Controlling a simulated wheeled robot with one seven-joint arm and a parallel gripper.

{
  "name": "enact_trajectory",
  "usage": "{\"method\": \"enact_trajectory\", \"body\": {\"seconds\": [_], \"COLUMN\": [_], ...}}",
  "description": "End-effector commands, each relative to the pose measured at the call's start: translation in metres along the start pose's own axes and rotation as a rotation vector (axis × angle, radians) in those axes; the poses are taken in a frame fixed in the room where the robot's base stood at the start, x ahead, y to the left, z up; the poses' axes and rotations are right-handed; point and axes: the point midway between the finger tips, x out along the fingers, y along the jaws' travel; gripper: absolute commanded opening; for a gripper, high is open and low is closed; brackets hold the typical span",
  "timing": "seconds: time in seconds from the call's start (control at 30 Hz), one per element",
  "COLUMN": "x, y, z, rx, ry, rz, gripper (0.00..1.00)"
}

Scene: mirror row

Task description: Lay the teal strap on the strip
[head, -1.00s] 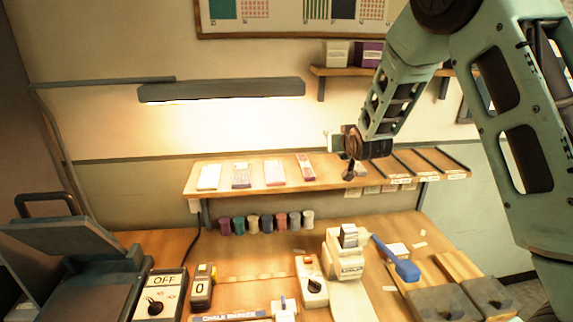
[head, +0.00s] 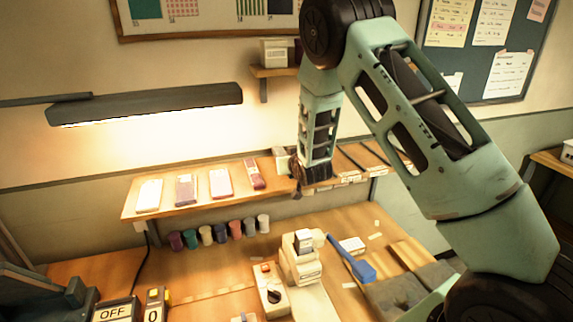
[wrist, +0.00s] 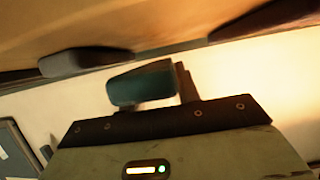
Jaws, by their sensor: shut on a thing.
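My gripper (head: 299,188) is at the shelf, between the dark red swatch and the dark rails; its fingers are small and partly hidden by my arm in the head view. In the wrist view a dark teal piece (wrist: 141,85) sits at the jaws, beside a dark upright finger. It looks like the teal strap, held, but its full shape is hidden. I cannot tell which surface is the strip. The shelf (head: 133,208) carries a white swatch (head: 149,195), a mauve swatch (head: 186,191), a pink swatch (head: 221,184) and the dark red swatch (head: 255,174).
Below the shelf stands a row of coloured spools (head: 206,235). A white dispenser (head: 300,262) and a blue-handled tool (head: 352,260) are on the bench. A long lamp (head: 150,104) hangs over the left. Dark rails (head: 353,160) cross the shelf's right part.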

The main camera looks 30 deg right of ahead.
Motion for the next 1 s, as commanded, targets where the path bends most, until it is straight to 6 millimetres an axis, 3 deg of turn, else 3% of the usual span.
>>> {"method": "enact_trajectory", "body": {"seconds": [0.2, 0.6, 0.63, 0.7, 1.0], "x": [0.008, 0.01, 0.01, 0.01, 0.009], "y": [0.0, 0.0, 0.0, 0.0, 0.0], "z": [0.019, 0.024, 0.024, 0.023, 0.022], "rx": [-0.001, 0.0, 0.0, 0.0, 0.0], "ry": [-0.001, 0.001, 0.001, 0.0, 0.0], "rz": [0.0, 0.0, 0.0, 0.0, 0.0], "gripper": [0.09, 0.09, 0.35, 0.54, 0.54]}}
